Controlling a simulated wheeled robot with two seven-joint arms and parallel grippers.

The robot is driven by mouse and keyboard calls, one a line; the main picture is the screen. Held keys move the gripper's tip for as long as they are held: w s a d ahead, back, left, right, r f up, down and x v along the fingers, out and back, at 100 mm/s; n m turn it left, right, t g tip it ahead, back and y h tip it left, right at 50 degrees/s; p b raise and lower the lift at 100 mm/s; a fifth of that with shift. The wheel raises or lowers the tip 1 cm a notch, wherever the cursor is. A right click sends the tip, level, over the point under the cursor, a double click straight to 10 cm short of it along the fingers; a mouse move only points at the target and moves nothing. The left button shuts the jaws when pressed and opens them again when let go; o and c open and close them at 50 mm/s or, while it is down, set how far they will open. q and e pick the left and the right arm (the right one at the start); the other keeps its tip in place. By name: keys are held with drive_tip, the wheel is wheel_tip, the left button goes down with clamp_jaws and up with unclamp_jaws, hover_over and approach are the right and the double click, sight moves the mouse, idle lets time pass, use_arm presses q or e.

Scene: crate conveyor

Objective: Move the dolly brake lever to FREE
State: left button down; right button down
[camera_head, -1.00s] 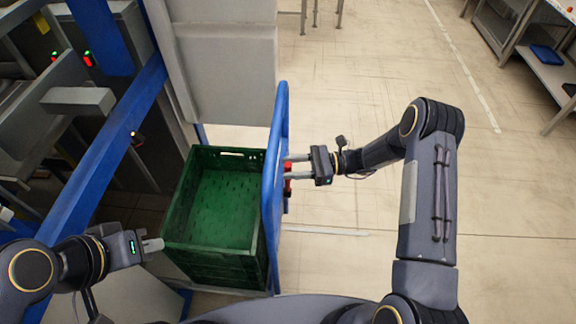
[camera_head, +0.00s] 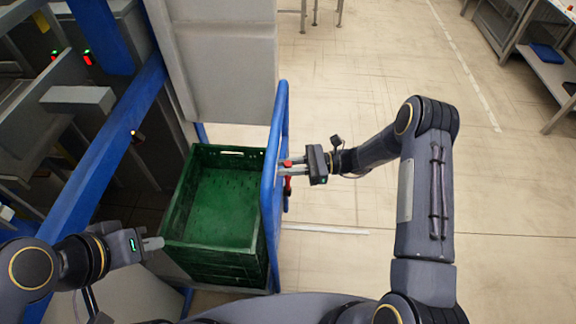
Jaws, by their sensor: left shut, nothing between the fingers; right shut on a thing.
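The dolly has a blue upright handle frame (camera_head: 277,150) along the right side of the stacked green crates. The red brake lever (camera_head: 288,184) shows on the outer right side of this frame. My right gripper (camera_head: 286,169) reaches in from the right and is shut on the lever, with red showing above and below its fingers. The FREE marking cannot be read, so the lever's setting cannot be told. My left gripper (camera_head: 155,243) is shut and empty, close to the near left corner of the top green crate (camera_head: 215,245).
The top crate looks empty. Blue beams (camera_head: 105,165) and grey conveyor parts stand on the left, with a grey panel (camera_head: 220,60) behind the crate. Floor (camera_head: 330,265) right of the dolly is open. Shelving (camera_head: 545,70) stands far right.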

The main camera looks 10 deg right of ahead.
sight(287, 180)
drive_tip(key=shift+s+a+f+n+h+b, duration=0.1)
drive_tip(key=shift+s+f+n+b, duration=0.05)
drive_tip(key=shift+s+n+b, duration=0.45)
drive_tip(key=shift+s+a+f+n+h+b, duration=0.15)
drive_tip(key=shift+s+n+b, duration=0.2)
drive_tip(key=shift+s+n, duration=0.25)
drive_tip(key=shift+s+a+f+n+h+b, duration=0.1)
drive_tip(key=shift+s+f+n+b, duration=0.05)
drive_tip(key=shift+s+n+b, duration=0.45)
drive_tip(key=shift+s+a+f+n+t+h+b, duration=0.15)
drive_tip(key=shift+s+f+n+b, duration=0.1)
drive_tip(key=shift+s+n+b, duration=0.3)
drive_tip(key=shift+s+a+f+n+t+b, duration=0.1)
drive_tip(key=shift+s+f+n+b, duration=0.15)
drive_tip(key=shift+s+n+b, duration=0.35)
drive_tip(key=shift+s+a+f+n+t+h+b, duration=0.15)
drive_tip(key=shift+s+f+n+b, duration=0.15)
drive_tip(key=shift+s+b, duration=0.3)
drive_tip(key=shift+s, duration=0.15)
drive_tip(key=c, duration=1.3)
unclamp_jaws()
drive_tip(key=shift+c, duration=0.2)
drive_tip(key=d+r, duration=0.1)
drive_tip(key=d, duration=0.6)
drive_tip(key=shift+s+d, duration=0.15)
drive_tip(key=shift+d, duration=0.25)
drive_tip(key=shift+c, duration=0.5)
